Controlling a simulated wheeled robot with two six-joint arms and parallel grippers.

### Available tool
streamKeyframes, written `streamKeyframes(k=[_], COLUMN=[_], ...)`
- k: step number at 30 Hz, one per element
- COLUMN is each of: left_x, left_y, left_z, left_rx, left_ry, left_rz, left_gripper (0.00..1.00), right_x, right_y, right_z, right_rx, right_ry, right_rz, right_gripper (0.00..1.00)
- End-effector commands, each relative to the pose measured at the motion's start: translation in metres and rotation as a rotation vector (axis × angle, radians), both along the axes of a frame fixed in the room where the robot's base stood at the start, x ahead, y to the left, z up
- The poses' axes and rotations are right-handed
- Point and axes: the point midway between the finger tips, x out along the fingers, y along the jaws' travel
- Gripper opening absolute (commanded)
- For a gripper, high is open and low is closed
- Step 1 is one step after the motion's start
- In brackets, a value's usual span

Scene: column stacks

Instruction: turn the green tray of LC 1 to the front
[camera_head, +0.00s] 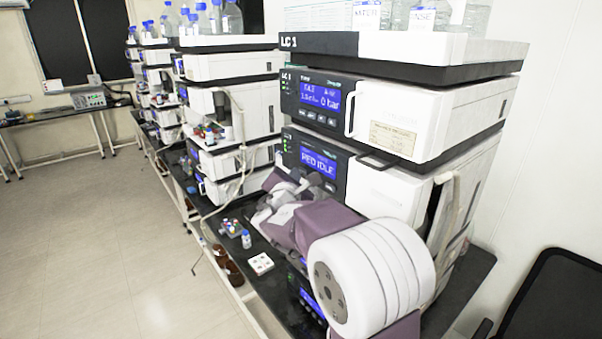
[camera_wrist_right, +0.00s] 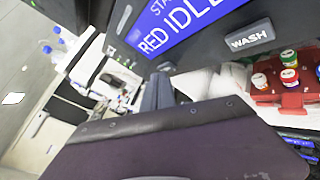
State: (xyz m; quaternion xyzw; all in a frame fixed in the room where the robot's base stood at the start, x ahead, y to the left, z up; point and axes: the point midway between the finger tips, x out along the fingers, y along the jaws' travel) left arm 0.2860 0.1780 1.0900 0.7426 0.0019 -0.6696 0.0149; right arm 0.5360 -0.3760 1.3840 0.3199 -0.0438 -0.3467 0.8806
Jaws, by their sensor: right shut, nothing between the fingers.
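The LC 1 stack (camera_head: 410,120) stands at the right of the head view, with its name on the top ledge. Its module display (camera_head: 318,162) reads RED IDLE and shows large in the right wrist view (camera_wrist_right: 185,22), above a WASH button (camera_wrist_right: 250,37). A red tray (camera_wrist_right: 285,88) with several capped vials sits below that button. I cannot make out a green tray. My right gripper (camera_head: 265,205) is shut and empty in front of the LC 1 stack; my arm hides much of the module's lower front. My left gripper is not in view.
A vial rack (camera_head: 232,227), a blue-capped vial (camera_head: 246,241) and a white card (camera_head: 261,264) lie on the dark bench left of my gripper. More stacks (camera_head: 235,110) stand behind. Bottles top LC 1. A black chair (camera_head: 555,300) is at lower right. The floor at left is clear.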

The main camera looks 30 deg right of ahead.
Motion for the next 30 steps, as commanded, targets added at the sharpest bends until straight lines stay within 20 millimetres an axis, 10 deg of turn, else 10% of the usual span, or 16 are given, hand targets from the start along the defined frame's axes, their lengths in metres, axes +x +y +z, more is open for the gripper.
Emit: streamKeyframes(k=[30], left_x=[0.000], left_y=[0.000], left_z=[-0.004], left_rx=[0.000], left_ry=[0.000], left_rz=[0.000], left_gripper=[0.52], right_x=[-0.002], right_y=[0.014], right_z=[0.000], right_rx=[0.000], right_ry=[0.000], right_rz=[-0.001], right_gripper=[0.00])
